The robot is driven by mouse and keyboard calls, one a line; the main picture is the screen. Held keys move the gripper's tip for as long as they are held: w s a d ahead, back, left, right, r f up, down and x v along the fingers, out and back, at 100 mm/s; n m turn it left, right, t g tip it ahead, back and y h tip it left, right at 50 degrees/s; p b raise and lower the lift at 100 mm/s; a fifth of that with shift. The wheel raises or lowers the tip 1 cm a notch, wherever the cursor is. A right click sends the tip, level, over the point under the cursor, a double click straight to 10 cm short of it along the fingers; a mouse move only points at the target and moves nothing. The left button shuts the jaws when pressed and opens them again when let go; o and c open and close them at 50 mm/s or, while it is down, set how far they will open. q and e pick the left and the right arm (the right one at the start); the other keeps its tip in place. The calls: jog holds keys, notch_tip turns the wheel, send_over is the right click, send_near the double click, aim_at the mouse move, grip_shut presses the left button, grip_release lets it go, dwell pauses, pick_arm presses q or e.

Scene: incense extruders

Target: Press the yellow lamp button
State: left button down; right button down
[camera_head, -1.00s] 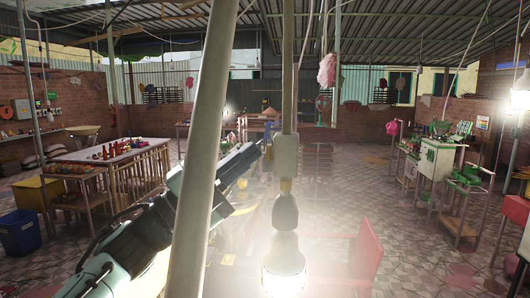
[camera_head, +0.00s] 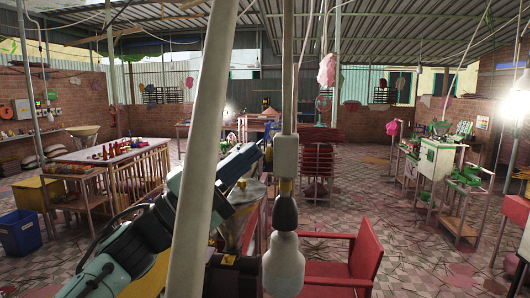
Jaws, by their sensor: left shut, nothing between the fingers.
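A lamp bulb (camera_head: 284,264) hangs in the middle foreground under a dark socket (camera_head: 284,212), and it is unlit. Above the socket are a small yellow piece (camera_head: 285,186) and a pale switch box (camera_head: 285,156) on a white vertical pole. I cannot tell whether the yellow piece is the button; no other button shows on the box's visible face. My left gripper (camera_head: 267,153) is shut and empty, its tip close to the left side of the box. I cannot tell whether it touches. A thick slanted pole hides part of my left arm. My right gripper is out of view.
The slanted grey pole (camera_head: 205,150) crosses in front of my left arm. A red chair (camera_head: 350,262) stands to the right of the bulb. A table with bottles (camera_head: 110,153) is at left, and green machines (camera_head: 436,157) stand at right. The tiled floor between is mostly clear.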

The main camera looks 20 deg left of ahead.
pick_arm(q)
jog(key=s+a, duration=0.1)
jog(key=a, duration=0.5)
jog(key=shift+s+p, duration=0.15)
jog(key=shift+p, duration=0.2)
dwell(0.3)
